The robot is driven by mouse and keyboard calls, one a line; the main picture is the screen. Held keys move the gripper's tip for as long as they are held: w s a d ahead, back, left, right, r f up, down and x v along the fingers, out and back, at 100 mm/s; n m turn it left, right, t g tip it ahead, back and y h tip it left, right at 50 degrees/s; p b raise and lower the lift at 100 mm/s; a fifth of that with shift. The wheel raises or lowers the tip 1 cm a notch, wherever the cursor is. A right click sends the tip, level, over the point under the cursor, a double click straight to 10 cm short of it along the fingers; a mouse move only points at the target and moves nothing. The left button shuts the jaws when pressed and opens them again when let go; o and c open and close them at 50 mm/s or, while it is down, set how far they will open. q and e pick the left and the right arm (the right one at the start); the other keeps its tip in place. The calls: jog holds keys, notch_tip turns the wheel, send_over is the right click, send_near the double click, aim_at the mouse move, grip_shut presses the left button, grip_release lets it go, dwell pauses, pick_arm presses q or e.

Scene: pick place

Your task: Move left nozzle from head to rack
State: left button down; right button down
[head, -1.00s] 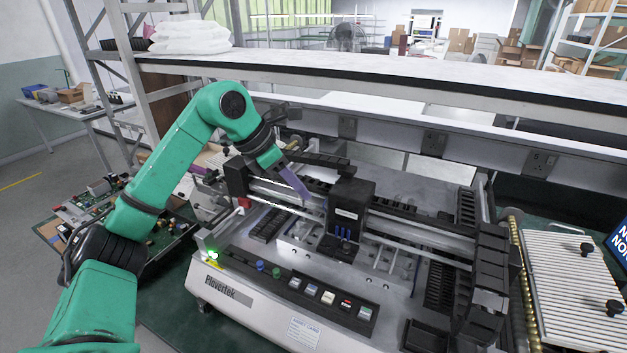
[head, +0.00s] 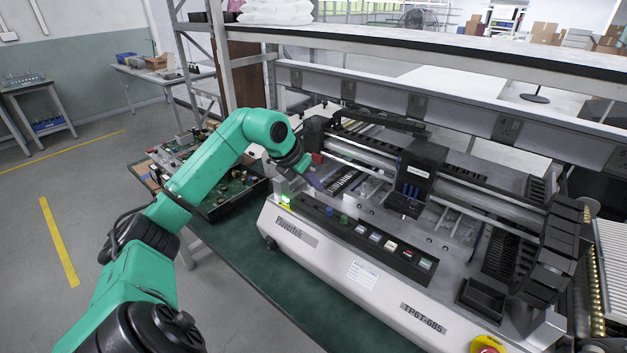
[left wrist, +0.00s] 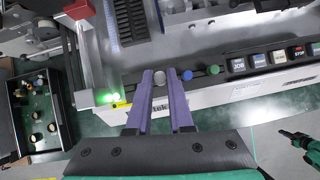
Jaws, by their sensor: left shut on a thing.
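My left gripper (head: 317,181), with purple fingers, is over the front left corner of the machine, beside the green light. It also shows in the left wrist view (left wrist: 161,78), shut on a small grey round piece (left wrist: 160,77), likely the nozzle. The black placement head (head: 420,170) stands to its right on the gantry, with blue nozzles (head: 404,189) low on its front. A dark slotted rack (head: 343,182) lies just behind the gripper; it also shows in the left wrist view (left wrist: 130,20). A green and black arm end (left wrist: 300,142), likely my right gripper, shows small at the right edge.
Blue (head: 330,212) and green (head: 344,219) knobs and a button panel (head: 380,240) line the machine's front. The gantry rail (head: 370,165) crosses behind. A tray of electronic parts (head: 225,190) lies at left. A shelf (head: 430,50) spans the back.

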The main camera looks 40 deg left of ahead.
pick_arm(q)
jog(key=shift+f, duration=0.6)
jog(key=shift+w+f+b, duration=0.15)
jog(key=shift+f+b, duration=1.8)
jog(key=shift+f, duration=0.05)
jog(key=c, duration=0.7)
grip_release()
jog(key=shift+c, duration=0.2)
jog(key=c, duration=0.3)
jog(key=shift+c, duration=0.2)
